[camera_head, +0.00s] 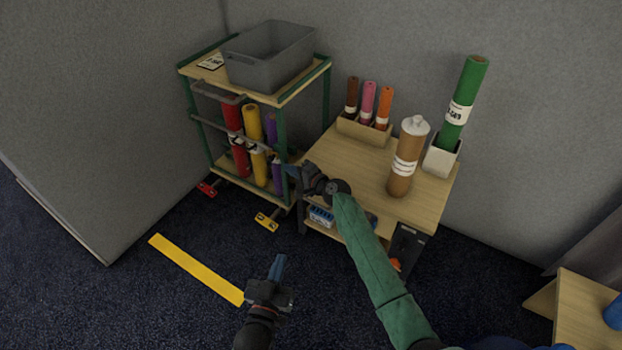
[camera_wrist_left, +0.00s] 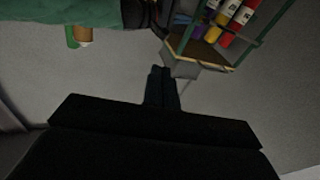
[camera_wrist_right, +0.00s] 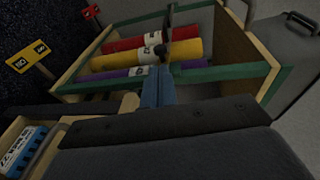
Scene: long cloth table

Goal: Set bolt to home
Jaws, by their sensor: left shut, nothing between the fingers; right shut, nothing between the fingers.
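Red (camera_head: 233,116), yellow (camera_head: 252,122) and purple (camera_head: 271,128) cloth bolts stand upright in the green-framed rack (camera_head: 327,95); they also show in the right wrist view, the yellow one (camera_wrist_right: 185,52) nearest its middle. A brown bolt with a white cap (camera_head: 405,160) stands on the wooden table (camera_head: 425,192). A green bolt (camera_head: 465,95) leans in a white holder (camera_head: 441,158). My right gripper (camera_head: 289,171) is shut and empty in front of the rack's right post. My left gripper (camera_head: 279,266) is shut and empty, low over the floor, away from the bolts.
A grey bin (camera_head: 268,58) sits on top of the rack. Small brown, pink and orange rolls stand in a wooden box (camera_head: 364,131). A yellow strip (camera_head: 195,268) marks the open floor at left.

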